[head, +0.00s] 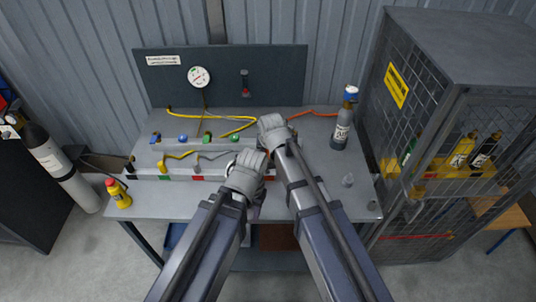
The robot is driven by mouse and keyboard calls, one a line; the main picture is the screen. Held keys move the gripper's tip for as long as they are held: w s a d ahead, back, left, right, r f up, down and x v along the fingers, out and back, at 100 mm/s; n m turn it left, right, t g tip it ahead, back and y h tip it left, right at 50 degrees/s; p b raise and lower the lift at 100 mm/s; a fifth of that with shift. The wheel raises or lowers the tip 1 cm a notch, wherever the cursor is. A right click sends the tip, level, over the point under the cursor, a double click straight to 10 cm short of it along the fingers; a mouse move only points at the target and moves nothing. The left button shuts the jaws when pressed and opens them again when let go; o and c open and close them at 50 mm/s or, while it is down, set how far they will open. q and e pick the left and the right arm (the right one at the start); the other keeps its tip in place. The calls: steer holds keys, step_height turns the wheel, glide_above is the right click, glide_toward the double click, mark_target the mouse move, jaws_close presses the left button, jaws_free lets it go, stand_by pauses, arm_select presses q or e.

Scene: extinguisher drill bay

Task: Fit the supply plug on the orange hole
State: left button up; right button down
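My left gripper (247,171) is over the front middle of the workbench, at the right part of the rail (150,177) with coloured squares. My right gripper (273,131) is just behind and to the right of it. An orange hose (312,114) runs on the bench from near my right gripper towards the right. A small bit of orange shows between the two grippers; I cannot tell whether it is the orange hole. I cannot make out the supply plug. The grippers hide the parts under them, and their fingers are too small to read.
Yellow hoses (238,119) and coloured knobs lie on the bench (160,205). A gauge (198,77) is on the back panel. A grey bottle (342,128) stands at right, beside a mesh cabinet (455,120). A yellow bottle (119,195) stands at front left.

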mark_target(268, 153)
steer(key=shift+w+a+f+t+h+b, duration=0.15)
steer(key=shift+w+f+t+b, duration=0.35)
steer(key=shift+w+f+b, duration=0.85)
steer(key=shift+w+a+f+t+h+b, duration=0.15)
steer(key=shift+w+f+t+b, duration=0.45)
steer(key=shift+f+b, duration=0.85)
steer(key=shift+d+r+b, duration=0.1)
steer(key=shift+r+b, duration=0.25)
steer(key=shift+f+b, duration=1.95)
steer(key=shift+f+b, duration=0.65)
steer(key=shift+f+b, duration=0.7)
steer(key=shift+b, duration=0.05)
steer(key=shift+f+b, duration=0.85)
